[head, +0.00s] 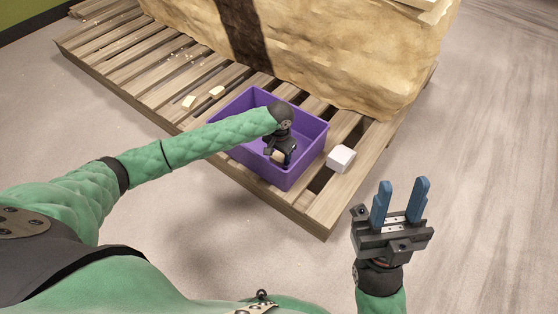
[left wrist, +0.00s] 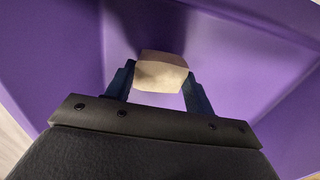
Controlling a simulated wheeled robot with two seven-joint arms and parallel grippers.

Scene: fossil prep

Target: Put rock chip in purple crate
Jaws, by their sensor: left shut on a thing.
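The purple crate (head: 305,165) stands on the wooden pallet, open at the top. My left gripper (head: 278,155) reaches down inside the crate. In the left wrist view, my left gripper (left wrist: 160,85) is shut on a tan rock chip (left wrist: 161,70), with purple crate walls (left wrist: 235,60) all around it. In the head view the chip is mostly hidden by the gripper. I cannot tell whether it touches the crate floor. My right gripper (head: 401,203) is open and empty, off the pallet's right side, with blue fingers pointing up.
A white block (head: 341,158) sits on the pallet to the right of the crate. Two pale chips (head: 188,102) (head: 217,91) lie on the slats to the crate's left. A large rock (head: 335,55) stands behind. The floor in front is clear.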

